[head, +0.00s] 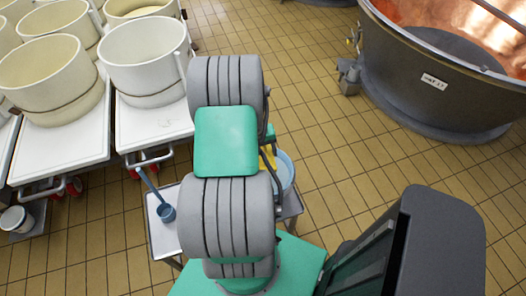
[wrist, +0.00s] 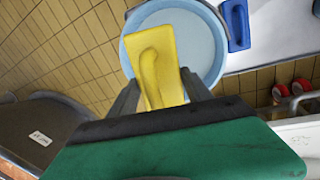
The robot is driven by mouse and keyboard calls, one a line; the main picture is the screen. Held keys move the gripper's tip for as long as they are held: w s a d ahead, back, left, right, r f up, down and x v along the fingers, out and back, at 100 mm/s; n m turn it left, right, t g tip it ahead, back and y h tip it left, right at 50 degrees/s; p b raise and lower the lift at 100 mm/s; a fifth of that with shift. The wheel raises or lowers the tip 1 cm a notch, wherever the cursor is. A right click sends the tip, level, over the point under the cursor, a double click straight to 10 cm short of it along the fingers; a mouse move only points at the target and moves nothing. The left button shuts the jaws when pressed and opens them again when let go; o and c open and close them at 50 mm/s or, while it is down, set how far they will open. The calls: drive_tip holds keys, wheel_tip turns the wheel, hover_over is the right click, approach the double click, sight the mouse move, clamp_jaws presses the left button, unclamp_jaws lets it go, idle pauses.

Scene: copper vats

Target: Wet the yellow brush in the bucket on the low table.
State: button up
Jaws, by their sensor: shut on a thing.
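My gripper (wrist: 158,88) is shut on the yellow brush (wrist: 155,48), with one dark finger on each side of its handle. In the wrist view the brush lies across the light blue bucket (wrist: 208,42), over its opening. I cannot tell how high the brush is above the bucket's inside, or whether it touches water. In the head view my arm hides most of this; only a bit of the yellow brush (head: 268,158) and the bucket's right side (head: 287,172) show. The low table (head: 160,239) is white and mostly behind my arm.
A blue long-handled scoop (head: 166,212) lies on the low table's left part. A blue object (wrist: 237,24) lies beside the bucket. White carts (head: 160,118) with cream tubs (head: 143,55) stand at left, a large copper vat (head: 440,75) at right. Tiled floor between is clear.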

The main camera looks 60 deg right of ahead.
wheel_tip(320, 180, down, 13)
drive_tip(key=b, duration=0.9)
drive_tip(key=shift+b, duration=0.35)
drive_tip(key=shift+r, duration=0.2)
